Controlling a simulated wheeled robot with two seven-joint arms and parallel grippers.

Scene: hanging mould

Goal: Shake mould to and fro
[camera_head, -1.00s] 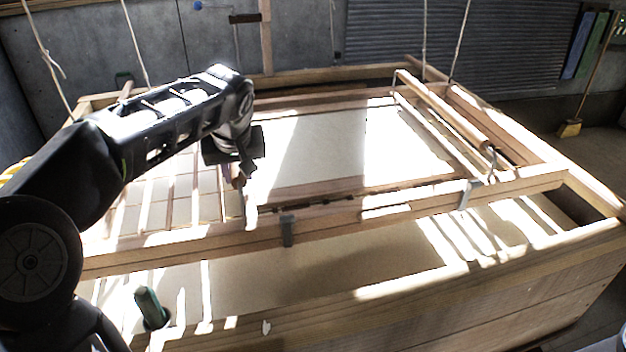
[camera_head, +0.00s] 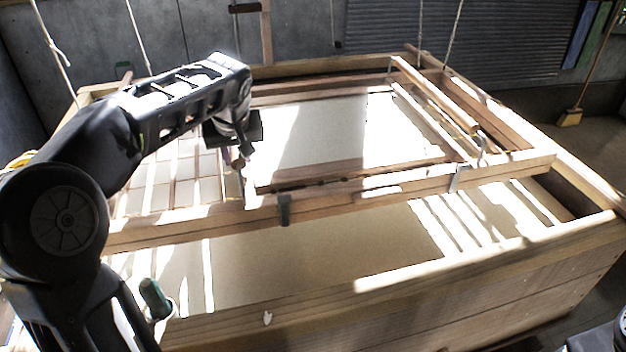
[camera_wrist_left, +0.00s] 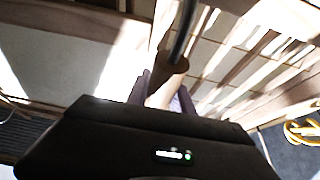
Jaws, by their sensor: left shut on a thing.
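The mould (camera_head: 330,200) is a wooden frame with a pale sheet (camera_head: 310,135), hanging on ropes over a wooden vat (camera_head: 420,300). Metal clips show on its front beam, one near the middle (camera_head: 285,210). My left gripper (camera_head: 241,165) reaches in from the left over the mould. It is shut on a wooden handle (camera_wrist_left: 166,82) of the mould, seen between its fingers (camera_wrist_left: 163,97) in the left wrist view. The gripper body hides part of the handle. My right gripper is not in view.
Ropes (camera_head: 455,30) hang at both sides. A broom (camera_head: 571,116) leans at the far right. Pale vat surface shows in front of the mould.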

